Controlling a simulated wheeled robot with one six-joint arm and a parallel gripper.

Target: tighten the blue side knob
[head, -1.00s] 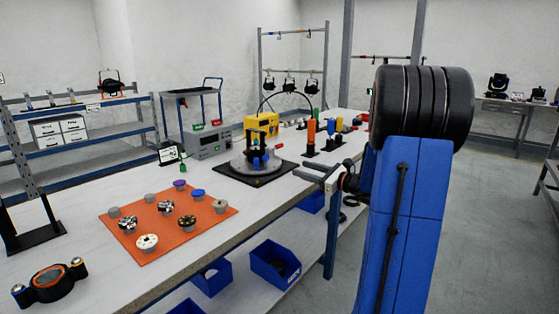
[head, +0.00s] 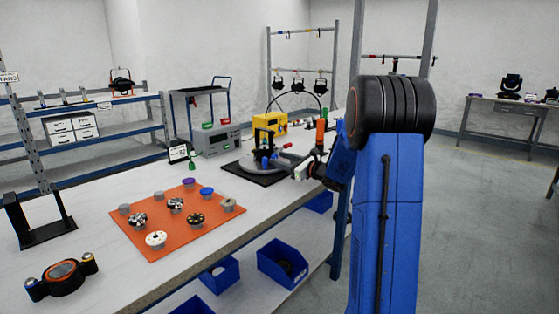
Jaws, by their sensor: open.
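A black fixture (head: 267,143) stands on a round grey plate (head: 247,168) on a black mat near the bench's front edge. Small blue knobs show low on it; one blue knob (head: 265,163) faces the front, and another blue part is beside it, partly hidden. I cannot tell which is the side knob. My gripper (head: 290,165) is open, just right of the fixture and close to the blue parts. Its fingers point left and overlap the plate's right side in view. I cannot tell whether they touch anything.
An orange mat (head: 150,238) with several small round parts lies at the front left. Blue bins (head: 280,262) sit on the shelf below. The bench is clear between mat and fixture.

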